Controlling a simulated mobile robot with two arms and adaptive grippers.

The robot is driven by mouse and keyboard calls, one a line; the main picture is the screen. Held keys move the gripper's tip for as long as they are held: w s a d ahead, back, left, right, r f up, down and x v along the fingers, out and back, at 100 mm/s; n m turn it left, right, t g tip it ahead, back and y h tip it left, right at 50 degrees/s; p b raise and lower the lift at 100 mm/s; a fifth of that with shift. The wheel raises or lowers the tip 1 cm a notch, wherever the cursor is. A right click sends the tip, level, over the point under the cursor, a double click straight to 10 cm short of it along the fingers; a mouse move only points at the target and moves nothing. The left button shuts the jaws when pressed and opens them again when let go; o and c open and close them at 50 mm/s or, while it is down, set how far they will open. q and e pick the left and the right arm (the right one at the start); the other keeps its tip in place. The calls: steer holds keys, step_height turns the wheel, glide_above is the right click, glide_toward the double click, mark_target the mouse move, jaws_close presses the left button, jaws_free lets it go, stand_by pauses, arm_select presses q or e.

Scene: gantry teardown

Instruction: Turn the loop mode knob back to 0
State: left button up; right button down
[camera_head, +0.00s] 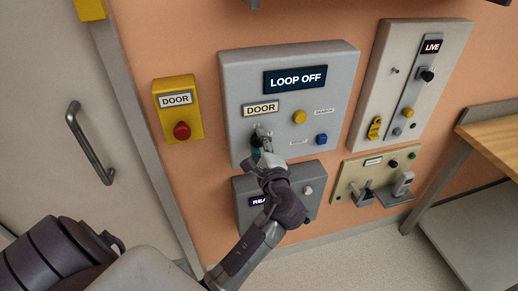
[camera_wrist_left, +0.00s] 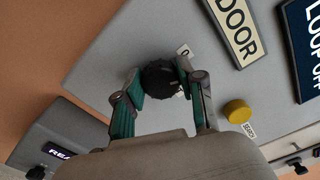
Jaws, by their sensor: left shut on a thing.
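The grey control panel (camera_head: 233,87) on the orange wall has a lit display (camera_head: 295,79) reading "LOOP OFF" and a plate marked "DOOR". Below that plate, my left gripper (camera_head: 262,144) reaches the panel and covers most of what it holds. In the left wrist view, the fingers of my left gripper (camera_wrist_left: 162,80) are shut around a round black knob (camera_wrist_left: 158,76), one on each side. A small white "0" tag (camera_wrist_left: 183,50) shows beside the knob. The knob's pointer cannot be made out. My right gripper is not in view.
A yellow button (camera_head: 299,117) and a blue button (camera_head: 321,138) sit right of the knob. A yellow door box (camera_head: 177,108) with a red button hangs left. A lower grey box (camera_head: 308,205) is partly behind my arm. A "LIVE" panel (camera_head: 440,40) and a wooden bench (camera_head: 497,130) stand right.

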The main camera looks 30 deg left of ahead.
arm_select(q)
steer(key=shift+f+n+b, duration=0.2)
steer(key=shift+n+b, duration=1.55)
steer(key=shift+n, duration=0.55)
steer(key=o, duration=1.1)
steer(key=shift+r, duration=0.1)
steer(key=shift+o, duration=0.2)
